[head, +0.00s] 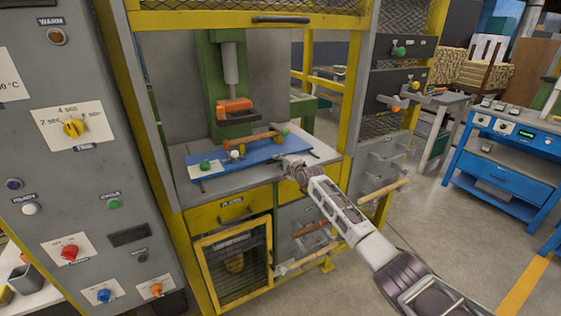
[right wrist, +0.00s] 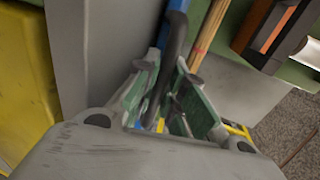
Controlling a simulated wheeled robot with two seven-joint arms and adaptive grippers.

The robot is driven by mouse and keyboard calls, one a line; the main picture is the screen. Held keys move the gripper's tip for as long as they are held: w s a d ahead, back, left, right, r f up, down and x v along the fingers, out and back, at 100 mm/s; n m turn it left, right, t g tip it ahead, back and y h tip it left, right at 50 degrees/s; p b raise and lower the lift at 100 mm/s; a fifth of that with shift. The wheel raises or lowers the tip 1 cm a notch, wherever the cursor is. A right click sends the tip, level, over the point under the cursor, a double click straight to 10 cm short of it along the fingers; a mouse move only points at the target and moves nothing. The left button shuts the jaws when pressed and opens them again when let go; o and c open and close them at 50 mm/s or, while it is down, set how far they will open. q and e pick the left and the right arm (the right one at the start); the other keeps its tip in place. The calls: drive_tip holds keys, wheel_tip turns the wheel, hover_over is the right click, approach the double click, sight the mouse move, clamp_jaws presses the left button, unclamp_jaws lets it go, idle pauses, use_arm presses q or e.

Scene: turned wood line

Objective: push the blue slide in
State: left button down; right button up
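The blue slide (head: 263,152) is a flat blue plate on the grey bed of the press station, under the green press column. A long wooden-looking piece with an orange part (head: 255,137) lies along its back. A green knob (head: 206,165) and a white knob (head: 235,154) are near its left end. My right gripper (head: 283,161) is at the slide's front right edge. In the right wrist view its fingers (right wrist: 168,75) close in on both sides of a dark bar handle (right wrist: 175,42), with the blue slide's edge behind it. My left gripper is out of view.
The yellow frame (head: 355,80) of the station stands close right of my arm. A yellow drawer (head: 230,208) and a mesh cage door (head: 235,262) are below the bed. The grey control panel (head: 75,150) fills the left. A blue bench (head: 510,180) is at the far right.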

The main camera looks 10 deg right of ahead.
drive_tip(key=o, duration=0.5)
drive_tip(key=shift+w+a, duration=0.1)
drive_tip(key=shift+w, duration=0.15)
drive_tip(key=shift+s, duration=0.1)
drive_tip(key=shift+f, duration=0.15)
drive_tip(key=shift+s, duration=0.15)
drive_tip(key=shift+r+v, duration=0.15)
drive_tip(key=shift+v, duration=1.8)
drive_tip(key=shift+r+v, duration=0.15)
drive_tip(key=shift+v, duration=1.75)
